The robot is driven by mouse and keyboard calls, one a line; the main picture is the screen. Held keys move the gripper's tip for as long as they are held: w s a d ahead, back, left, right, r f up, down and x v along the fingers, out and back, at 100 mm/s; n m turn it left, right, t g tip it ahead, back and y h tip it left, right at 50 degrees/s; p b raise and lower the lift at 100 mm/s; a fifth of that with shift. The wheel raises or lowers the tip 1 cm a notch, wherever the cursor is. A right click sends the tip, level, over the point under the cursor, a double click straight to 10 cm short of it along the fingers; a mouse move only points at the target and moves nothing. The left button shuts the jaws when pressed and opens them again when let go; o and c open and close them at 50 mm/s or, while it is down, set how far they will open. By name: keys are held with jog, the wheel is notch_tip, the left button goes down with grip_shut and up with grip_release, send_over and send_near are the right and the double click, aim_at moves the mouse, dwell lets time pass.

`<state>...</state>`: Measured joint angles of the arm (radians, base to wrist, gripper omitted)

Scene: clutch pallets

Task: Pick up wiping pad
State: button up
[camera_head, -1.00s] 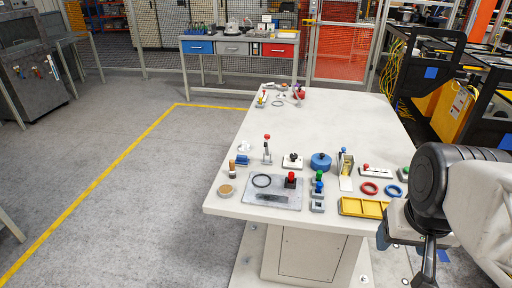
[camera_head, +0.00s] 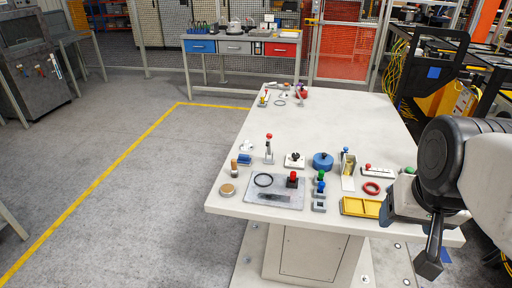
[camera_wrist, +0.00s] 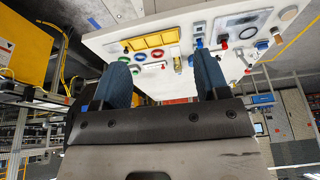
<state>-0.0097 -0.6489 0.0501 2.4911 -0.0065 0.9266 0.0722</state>
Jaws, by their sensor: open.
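I cannot tell for sure which item is the wiping pad. One candidate is a flat white block with a red knob (camera_head: 377,171) at the right of the table, behind a red ring (camera_head: 371,188). In the wrist view the white block (camera_wrist: 154,66) lies beyond my fingers, between them. Another candidate is a round tan disc (camera_head: 228,190) at the front left corner. My gripper (camera_wrist: 162,80) is open and empty, its blue fingertips spread apart. In the head view my gripper (camera_head: 431,250) is at the table's front right corner, apart from these items.
A yellow tray (camera_head: 346,207) lies near the front edge. A grey plate (camera_head: 287,199) carries a black ring and a red-topped piece. A blue round part (camera_head: 322,162) and other small parts stand behind. The table (camera_head: 330,120) is clear in its middle.

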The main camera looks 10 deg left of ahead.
jog(key=w+a+r+m, duration=0.2)
jog(key=w+r, duration=0.3)
jog(key=m+g, duration=0.4)
jog(key=m, duration=1.1)
send_over(244, 155)
jog(key=f, duration=2.4)
jog(key=shift+d+f, duration=0.35)
jog(key=shift+d, duration=0.05)
jog(key=shift+w+a+f, duration=0.15)
jog(key=shift+a+f, duration=0.25)
jog(key=shift+f, duration=0.05)
jog(key=shift+f, duration=1.25)
